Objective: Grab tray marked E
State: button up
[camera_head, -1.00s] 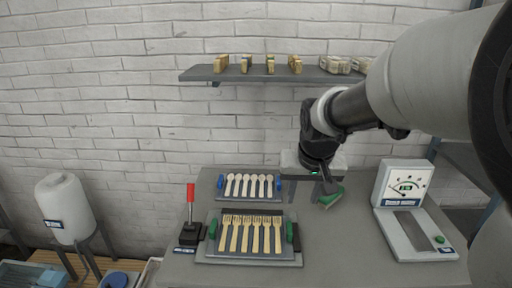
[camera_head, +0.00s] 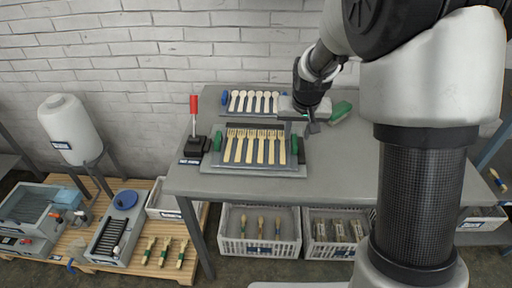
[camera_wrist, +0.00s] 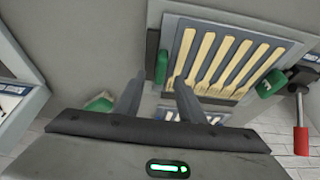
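A grey tray of wooden forks (camera_head: 255,167) with green side handles lies on the table. It also shows in the wrist view (camera_wrist: 236,24), with one green handle (camera_wrist: 162,67) just beyond my fingers. A second tray of pale spoons (camera_head: 254,113) with a blue handle (camera_head: 225,97) lies behind it. My gripper (camera_head: 312,128) is above the table, just right of the fork tray. In the wrist view (camera_wrist: 160,80) its two fingers are apart with nothing between them.
A black lever base with a red handle (camera_head: 194,104) stands left of the fork tray. A green-ended object (camera_head: 341,111), partly hidden, lies right of my gripper. Crates (camera_head: 259,246) stand below the table. The table front (camera_head: 325,178) is clear.

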aim_at(295, 141)
jog(key=b+x, duration=0.1)
jog(key=x, duration=0.4)
jog(key=shift+s+a, duration=0.1)
jog(key=shift+s, duration=0.05)
grip_shut()
